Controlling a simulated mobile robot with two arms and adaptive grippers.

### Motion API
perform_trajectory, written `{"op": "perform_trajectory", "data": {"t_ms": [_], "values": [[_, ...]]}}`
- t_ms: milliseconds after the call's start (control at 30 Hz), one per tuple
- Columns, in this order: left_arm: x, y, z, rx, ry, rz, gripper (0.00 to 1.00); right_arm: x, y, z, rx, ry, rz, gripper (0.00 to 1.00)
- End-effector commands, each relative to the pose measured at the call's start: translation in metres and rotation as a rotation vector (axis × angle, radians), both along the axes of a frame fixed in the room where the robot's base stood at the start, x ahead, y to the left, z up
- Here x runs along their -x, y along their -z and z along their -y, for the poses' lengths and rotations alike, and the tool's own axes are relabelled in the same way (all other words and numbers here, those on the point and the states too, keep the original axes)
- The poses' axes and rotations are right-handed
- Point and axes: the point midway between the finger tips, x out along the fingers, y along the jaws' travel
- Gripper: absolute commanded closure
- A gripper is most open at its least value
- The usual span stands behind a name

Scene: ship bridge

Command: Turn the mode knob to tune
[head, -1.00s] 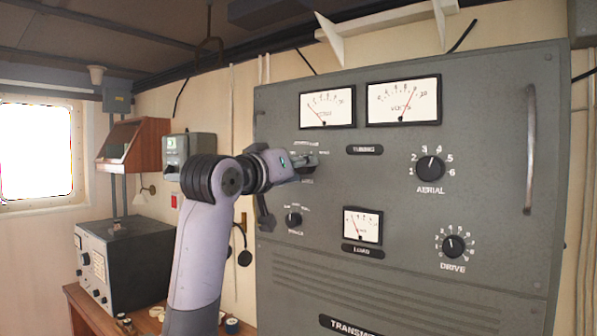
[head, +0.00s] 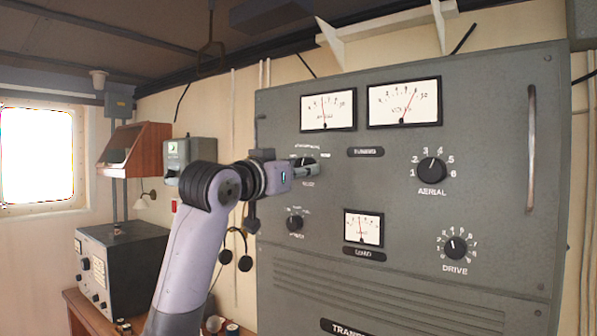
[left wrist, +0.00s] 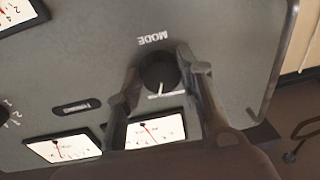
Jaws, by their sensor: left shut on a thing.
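The mode knob (left wrist: 158,70) is a round black knob with a white pointer line, on the grey transmitter panel. The label MODE shows upside down beside it in the left wrist view, and the pointer line is on the side away from the label. My left gripper (left wrist: 160,78) has its two fingers on either side of the knob, shut on it. In the head view my left gripper (head: 304,167) reaches the panel from the left and hides most of the knob. The position labels around it are too small and partly hidden to read. My right gripper is not in view.
The transmitter panel (head: 400,270) also carries two upper meters (head: 328,110), a lower meter (head: 363,229), a small knob (head: 294,223) below my gripper, the aerial knob (head: 432,170), the drive knob (head: 455,248) and a vertical handle (head: 530,150).

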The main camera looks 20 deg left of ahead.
Motion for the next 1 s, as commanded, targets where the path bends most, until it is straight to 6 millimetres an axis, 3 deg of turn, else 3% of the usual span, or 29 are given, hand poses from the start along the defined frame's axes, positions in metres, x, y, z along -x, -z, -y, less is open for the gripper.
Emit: {"op": "perform_trajectory", "data": {"t_ms": [167, 200, 500, 833, 1000], "values": [[0.000, -0.001, 0.000, 0.001, 0.000, 0.002, 0.93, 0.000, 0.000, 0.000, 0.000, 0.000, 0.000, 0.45], [0.000, -0.001, 0.000, 0.002, -0.001, 0.002, 0.65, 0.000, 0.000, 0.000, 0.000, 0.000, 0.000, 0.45], [0.000, -0.001, 0.000, 0.001, 0.000, 0.001, 0.45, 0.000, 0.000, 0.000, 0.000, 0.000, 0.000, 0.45], [0.002, 0.000, -0.001, 0.001, 0.000, 0.001, 0.45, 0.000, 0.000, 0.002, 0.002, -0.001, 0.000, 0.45], [0.021, 0.001, -0.006, 0.002, -0.001, 0.004, 0.45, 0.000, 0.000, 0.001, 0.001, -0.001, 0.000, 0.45]]}}
